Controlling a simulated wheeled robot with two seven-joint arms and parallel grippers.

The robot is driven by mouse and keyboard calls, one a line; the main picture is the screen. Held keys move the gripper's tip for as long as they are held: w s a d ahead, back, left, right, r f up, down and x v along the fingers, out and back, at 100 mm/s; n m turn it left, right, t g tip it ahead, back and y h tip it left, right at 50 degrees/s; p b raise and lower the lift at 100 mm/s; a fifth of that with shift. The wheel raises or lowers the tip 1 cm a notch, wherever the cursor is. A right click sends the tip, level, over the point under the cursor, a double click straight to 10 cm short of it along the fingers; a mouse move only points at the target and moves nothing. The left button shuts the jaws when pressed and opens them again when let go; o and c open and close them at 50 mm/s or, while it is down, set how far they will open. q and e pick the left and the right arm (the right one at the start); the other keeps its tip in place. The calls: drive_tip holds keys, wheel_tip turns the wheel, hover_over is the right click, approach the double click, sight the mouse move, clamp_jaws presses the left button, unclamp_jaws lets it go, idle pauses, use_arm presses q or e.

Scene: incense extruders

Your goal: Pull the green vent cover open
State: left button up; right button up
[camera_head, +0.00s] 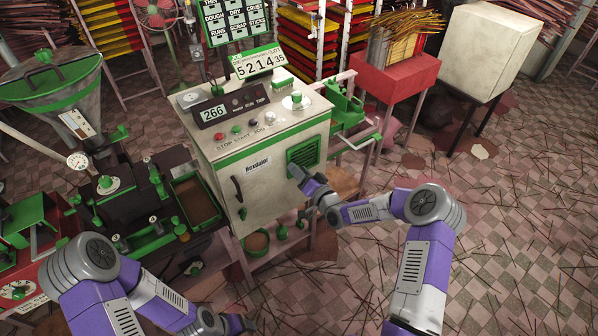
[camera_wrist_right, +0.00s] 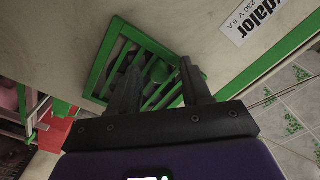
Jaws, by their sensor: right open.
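The green vent cover (camera_head: 306,150) is a slatted square panel on the front of the pale control cabinet (camera_head: 222,160). It looks flush with the cabinet face. In the right wrist view, the vent cover (camera_wrist_right: 114,46) lies behind my fingers, with a rounded grey-green shape (camera_wrist_right: 159,70) between them that may be its knob. Contact cannot be told.
A black door handle (camera_head: 238,188) sits left of the vent on the cabinet. A red stand (camera_head: 392,75) with incense sticks is behind. The tiled floor at right is open, strewn with sticks.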

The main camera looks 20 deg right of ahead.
drive_tip(key=shift+w+a, duration=0.1)
drive_tip(key=shift+w, duration=0.1)
clamp_jaws()
drive_tip(key=shift+s, duration=0.1)
idle(0.4)
